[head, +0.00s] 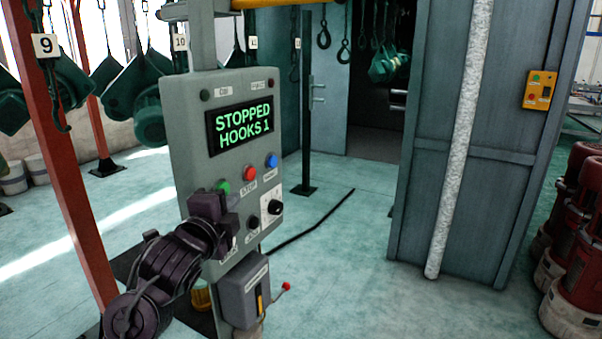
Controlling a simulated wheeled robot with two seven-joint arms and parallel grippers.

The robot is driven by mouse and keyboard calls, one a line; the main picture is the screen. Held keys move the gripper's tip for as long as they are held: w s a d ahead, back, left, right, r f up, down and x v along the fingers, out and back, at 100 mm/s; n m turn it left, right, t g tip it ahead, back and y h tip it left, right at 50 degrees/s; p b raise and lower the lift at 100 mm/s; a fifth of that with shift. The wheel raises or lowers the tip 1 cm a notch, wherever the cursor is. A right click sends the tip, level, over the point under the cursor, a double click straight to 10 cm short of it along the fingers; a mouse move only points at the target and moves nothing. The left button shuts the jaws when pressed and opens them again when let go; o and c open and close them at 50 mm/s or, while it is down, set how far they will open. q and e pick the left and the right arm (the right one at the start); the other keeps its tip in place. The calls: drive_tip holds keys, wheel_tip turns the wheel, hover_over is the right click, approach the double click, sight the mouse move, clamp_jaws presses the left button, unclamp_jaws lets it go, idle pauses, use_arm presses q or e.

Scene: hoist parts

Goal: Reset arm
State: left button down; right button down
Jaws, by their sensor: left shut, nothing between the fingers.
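My left arm comes in from the lower left, and its dark gripper (226,203) is shut and empty in front of the lower left part of a grey control panel (188,140). The panel's screen (240,126) reads "STOPPED HOOKS 1" in green. A green button (222,186) shows just above my gripper, a red button (250,174) and a blue button (271,161) to its right. Below them are black knobs (274,207). I cannot tell whether the gripper touches the panel. My right gripper is not in view.
A grey box with a red-tipped lever (245,296) sits below the panel. A red post (68,150) stands at left, with green hoist parts (150,121) hanging beyond. A grey cabinet (490,150) and red machines (580,240) stand at right. The floor between is mostly clear.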

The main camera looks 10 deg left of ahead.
use_arm(q)
drive_tip(key=s+f+n+g+y, duration=0.1)
drive_tip(key=s+f+n+g, duration=0.3)
drive_tip(key=f, duration=0.6)
drive_tip(key=s+f+n+g, duration=0.2)
drive_tip(key=s+f+n, duration=0.25)
drive_tip(key=f, duration=0.45)
drive_tip(key=s+d+f+n+g, duration=0.1)
drive_tip(key=s+f+n+g, duration=0.3)
drive_tip(key=s+f, duration=0.45)
drive_tip(key=s+d+f+n+g, duration=0.1)
drive_tip(key=s+f+n+g, duration=0.35)
drive_tip(key=s, duration=0.75)
wheel_tip(320, 180, down, 32)
drive_tip(key=s+m, duration=0.1)
drive_tip(key=s, duration=0.2)
drive_tip(key=s+a+f+g, duration=0.1)
drive_tip(key=s+a+f, duration=0.1)
drive_tip(key=s+f, duration=0.6)
drive_tip(key=s+a+f+g, duration=0.1)
drive_tip(key=s+f, duration=0.7)
drive_tip(key=s, duration=0.2)
drive_tip(key=shift+a+f+y, duration=0.3)
drive_tip(key=shift+a+f, duration=0.1)
